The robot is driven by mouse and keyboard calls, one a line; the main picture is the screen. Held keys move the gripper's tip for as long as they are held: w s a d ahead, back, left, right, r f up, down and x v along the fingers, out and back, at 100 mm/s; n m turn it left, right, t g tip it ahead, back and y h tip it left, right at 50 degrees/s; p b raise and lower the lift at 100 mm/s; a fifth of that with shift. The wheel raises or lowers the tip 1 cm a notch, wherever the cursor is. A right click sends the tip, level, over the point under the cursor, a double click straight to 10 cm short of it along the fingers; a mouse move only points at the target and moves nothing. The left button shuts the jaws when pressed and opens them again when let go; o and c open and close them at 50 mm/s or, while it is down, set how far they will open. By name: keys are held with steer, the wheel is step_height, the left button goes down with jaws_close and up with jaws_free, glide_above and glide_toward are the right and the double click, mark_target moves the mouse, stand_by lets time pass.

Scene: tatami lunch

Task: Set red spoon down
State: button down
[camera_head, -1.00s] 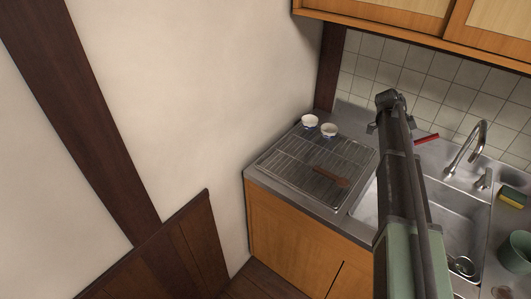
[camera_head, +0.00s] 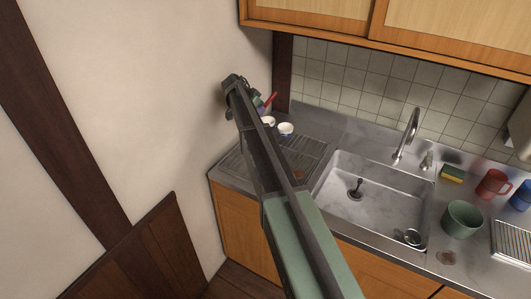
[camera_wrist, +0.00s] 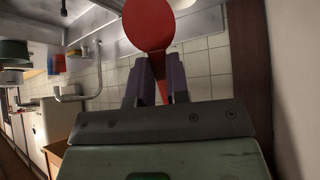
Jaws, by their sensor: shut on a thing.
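My gripper (camera_head: 256,103) is shut on the red spoon (camera_head: 270,99) and holds it up near the wall, above the back of the drainboard. In the wrist view the spoon's round red bowl (camera_wrist: 147,24) stands out past my fingertips (camera_wrist: 158,78), and its narrow handle runs down between the two dark fingers. I see nothing touching the spoon except my fingers.
Two small white-and-blue cups (camera_head: 286,129) stand at the rack's back. A brown wooden spoon (camera_head: 299,174) shows partly beside my arm. The sink (camera_head: 345,200) with its faucet (camera_head: 411,128) lies right. A sponge (camera_head: 452,173), red mug (camera_head: 492,184) and green cup (camera_head: 462,218) stand beyond it.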

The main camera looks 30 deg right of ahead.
step_height(320, 180, down, 19)
steer(key=b, duration=1.7)
steer(key=shift+f+b, duration=0.2)
steer(key=shift+b, duration=0.15)
steer(key=shift+r, duration=0.35)
steer(key=shift+f, duration=0.15)
steer(key=c, duration=1.6)
jaws_free()
steer(key=shift+f, duration=0.1)
steer(key=o, duration=0.5)
